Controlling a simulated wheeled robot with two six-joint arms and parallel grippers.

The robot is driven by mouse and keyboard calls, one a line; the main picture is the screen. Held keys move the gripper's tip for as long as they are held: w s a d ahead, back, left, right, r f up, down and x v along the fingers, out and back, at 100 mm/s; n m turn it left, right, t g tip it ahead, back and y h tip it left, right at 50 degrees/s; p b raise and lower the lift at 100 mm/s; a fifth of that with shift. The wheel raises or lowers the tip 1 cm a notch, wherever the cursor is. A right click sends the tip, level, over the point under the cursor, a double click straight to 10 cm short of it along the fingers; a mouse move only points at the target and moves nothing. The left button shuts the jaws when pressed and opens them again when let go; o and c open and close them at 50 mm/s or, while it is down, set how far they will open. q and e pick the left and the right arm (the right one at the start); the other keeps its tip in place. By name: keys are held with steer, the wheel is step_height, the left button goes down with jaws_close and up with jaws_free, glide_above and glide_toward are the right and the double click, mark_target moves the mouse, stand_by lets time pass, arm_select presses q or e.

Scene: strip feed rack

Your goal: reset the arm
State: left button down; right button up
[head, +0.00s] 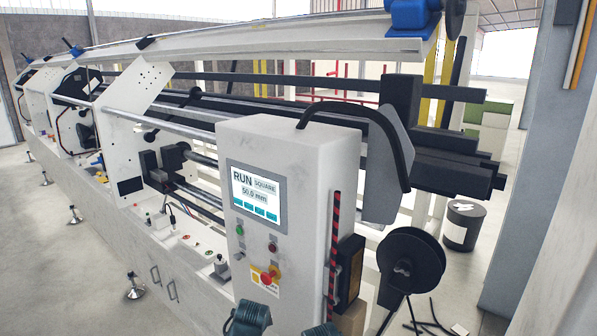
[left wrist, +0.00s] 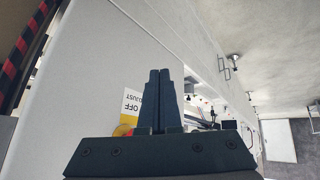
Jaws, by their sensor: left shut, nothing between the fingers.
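My left gripper (left wrist: 160,72) shows in the left wrist view with its two dark fingers together and nothing between them. It is in front of the pale side of the machine's control cabinet. A white and yellow label (left wrist: 131,101) with upside-down lettering is partly hidden behind the fingers. In the head view I cannot make out the left gripper's fingers. My right gripper is in neither view.
The control cabinet (head: 287,150) has a lit screen (head: 254,195) reading RUN, SQUARE and 50.0 mm, with buttons below. A black reel (head: 411,260) stands to its right. The long white machine (head: 130,115) extends to the back left. Open floor (head: 60,270) lies left.

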arm_select(q)
steer(key=s+d+f+m+g, duration=0.2)
steer(key=s+d+m+g, duration=0.1)
steer(key=s, duration=0.7)
steer(key=s+d+f+m+g, duration=0.2)
steer(key=s+d+m+g, duration=0.1)
steer(key=s, duration=0.6)
steer(key=shift+s+d+m+g, duration=0.2)
steer(key=shift+s+m+g, duration=0.15)
steer(key=shift+m+g, duration=0.45)
